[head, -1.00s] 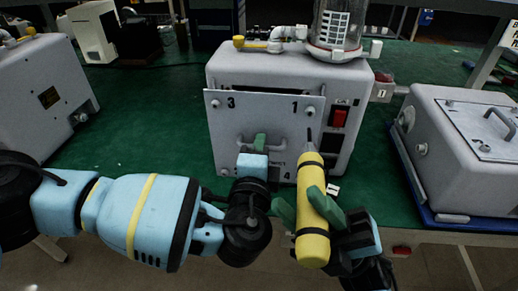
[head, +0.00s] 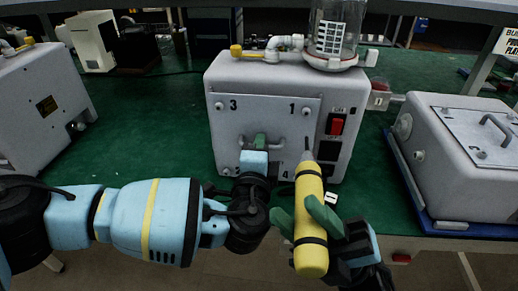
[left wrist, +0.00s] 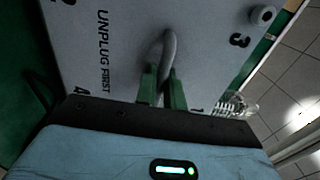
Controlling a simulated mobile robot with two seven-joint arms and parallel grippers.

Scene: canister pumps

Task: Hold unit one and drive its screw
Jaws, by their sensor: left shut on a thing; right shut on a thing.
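Unit one (head: 338,85), a pale grey pump with a glass canister on top, stands mid-table. Its front panel (head: 235,130) carries corner numbers and lies flat against the body. A screw (head: 306,111) shows beside number 1. My left gripper (head: 259,143) is shut on the panel's handle; the left wrist view shows its green fingers (left wrist: 162,88) around the grey handle (left wrist: 168,48). My right gripper (head: 303,215) is shut on a yellow screwdriver (head: 311,185), held upright in front of the panel's lower right. Its tip points up below screw 1, apparently apart from it.
Another grey unit (head: 440,120) stands on a blue tray (head: 470,229) at right. A further grey unit (head: 40,110) is at left. The green table top (head: 150,130) is clear between the left unit and unit one.

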